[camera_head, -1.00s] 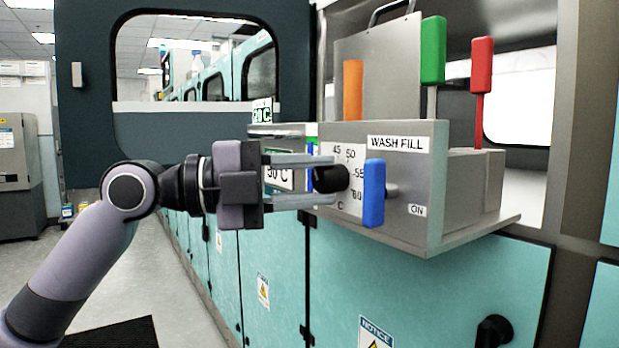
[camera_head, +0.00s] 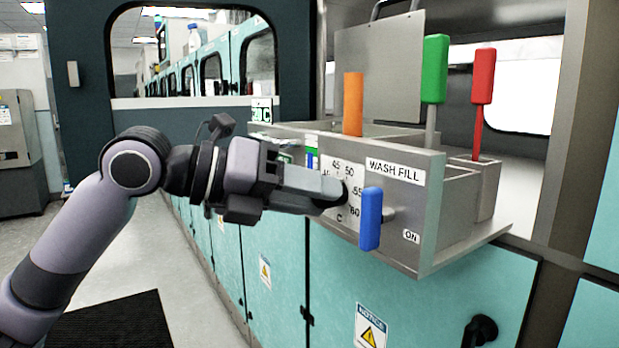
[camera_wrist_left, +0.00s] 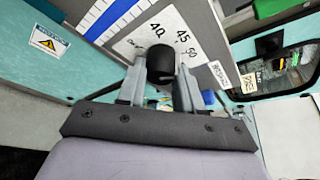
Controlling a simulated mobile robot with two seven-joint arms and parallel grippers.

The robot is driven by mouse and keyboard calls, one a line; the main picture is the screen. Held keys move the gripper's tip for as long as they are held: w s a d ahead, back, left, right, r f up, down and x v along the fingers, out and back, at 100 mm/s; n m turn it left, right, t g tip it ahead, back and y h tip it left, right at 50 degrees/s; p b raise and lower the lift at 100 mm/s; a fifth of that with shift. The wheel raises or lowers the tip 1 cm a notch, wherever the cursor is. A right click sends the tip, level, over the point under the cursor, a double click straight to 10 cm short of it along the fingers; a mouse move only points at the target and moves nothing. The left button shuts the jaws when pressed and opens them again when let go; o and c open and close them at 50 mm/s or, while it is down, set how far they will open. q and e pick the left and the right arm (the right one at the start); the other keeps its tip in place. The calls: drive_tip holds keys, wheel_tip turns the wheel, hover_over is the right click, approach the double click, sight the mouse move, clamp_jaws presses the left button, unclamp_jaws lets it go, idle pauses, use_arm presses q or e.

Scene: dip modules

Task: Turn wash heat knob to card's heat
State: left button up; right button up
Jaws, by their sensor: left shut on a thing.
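The black heat knob (camera_wrist_left: 160,64) sits on a white dial plate (camera_head: 352,176) marked 45, 50, 55, 60 and C; in the left wrist view 40, 45 and 50 show. My left gripper (camera_head: 335,193) is shut on the knob, one finger on each side of it in the wrist view (camera_wrist_left: 160,80). In the head view the gripper hides most of the knob, and its pointer cannot be made out. A small card (camera_head: 262,111) with a green and white face ending in C stands behind the panel; its number is not readable. My right gripper is not in view.
A blue lever (camera_head: 370,218) stands just right of the dial, near the WASH FILL label (camera_head: 395,171). Orange (camera_head: 353,104), green (camera_head: 435,68) and red (camera_head: 482,76) handles rise behind the panel. Teal cabinets (camera_head: 440,300) lie below.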

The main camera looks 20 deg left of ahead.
use_arm(q)
drive_tip(key=shift+r+m+y+p, duration=0.1)
drive_tip(key=shift+m+y+p, duration=0.2)
drive_tip(key=shift+m+p, duration=0.1)
idle(0.4)
drive_tip(key=o, duration=1)
drive_tip(key=shift+d, duration=0.1)
drive_tip(key=shift+o, duration=0.2)
drive_tip(key=shift+s, duration=0.1)
drive_tip(key=v, duration=0.7)
